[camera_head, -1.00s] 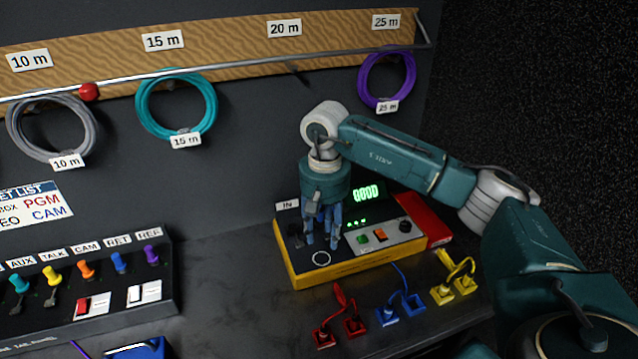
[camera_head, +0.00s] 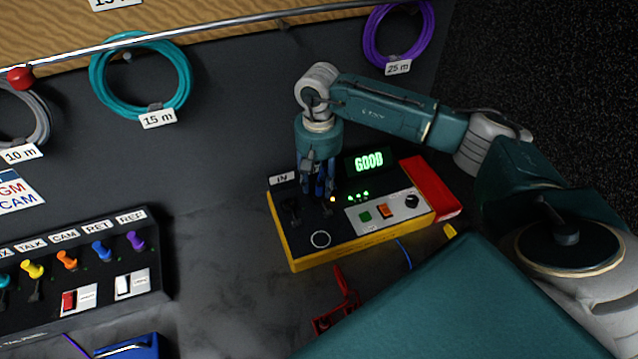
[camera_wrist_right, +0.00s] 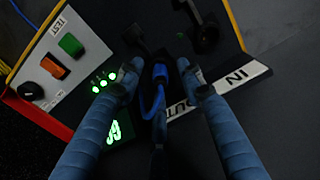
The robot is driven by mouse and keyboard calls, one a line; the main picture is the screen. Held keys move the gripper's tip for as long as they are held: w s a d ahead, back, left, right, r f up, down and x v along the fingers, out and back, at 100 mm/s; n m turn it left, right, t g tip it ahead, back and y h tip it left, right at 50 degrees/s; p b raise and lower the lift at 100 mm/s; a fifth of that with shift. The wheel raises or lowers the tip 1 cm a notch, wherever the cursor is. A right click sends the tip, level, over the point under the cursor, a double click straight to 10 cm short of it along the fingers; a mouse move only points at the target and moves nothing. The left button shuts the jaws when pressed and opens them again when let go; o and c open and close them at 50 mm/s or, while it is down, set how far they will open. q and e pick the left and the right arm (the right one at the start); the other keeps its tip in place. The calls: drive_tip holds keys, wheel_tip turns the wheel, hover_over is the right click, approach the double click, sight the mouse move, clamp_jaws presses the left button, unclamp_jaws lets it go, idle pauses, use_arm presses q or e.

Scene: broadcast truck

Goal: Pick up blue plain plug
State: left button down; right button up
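My right gripper (camera_head: 317,190) points down over the yellow-and-black tester (camera_head: 345,247). In the right wrist view its two blue fingers (camera_wrist_right: 160,76) stand apart, on either side of a blue plug (camera_wrist_right: 160,72) with a blue cable (camera_wrist_right: 152,103). Dark gaps show between the plug and both fingertips, so the gripper looks open around it. The plug sits at the tester's top, by the OUT label; its lower end is hidden. Part of another blue cable (camera_head: 403,254) shows on the desk, mostly hidden behind my teal arm part. My left gripper is not in view.
The tester display (camera_head: 369,162) reads GOOD in green. A red lead (camera_head: 345,290) lies in front of the tester. A switch panel (camera_head: 90,290) with coloured plugs stands at left. Coiled cables, teal (camera_head: 140,80) and purple (camera_head: 399,37), hang on the wall behind.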

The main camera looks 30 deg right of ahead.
drive_tip(key=shift+w+d+f, duration=0.1)
drive_tip(key=shift+f, duration=0.9)
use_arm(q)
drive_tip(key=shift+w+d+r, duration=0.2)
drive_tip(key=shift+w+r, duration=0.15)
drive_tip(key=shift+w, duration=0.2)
use_arm(e)
drive_tip(key=shift+c, duration=0.5)
clamp_jaws()
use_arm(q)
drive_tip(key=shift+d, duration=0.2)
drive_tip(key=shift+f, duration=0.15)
use_arm(e)
drive_tip(key=shift+w+r, duration=0.1)
drive_tip(key=shift+r, duration=0.1)
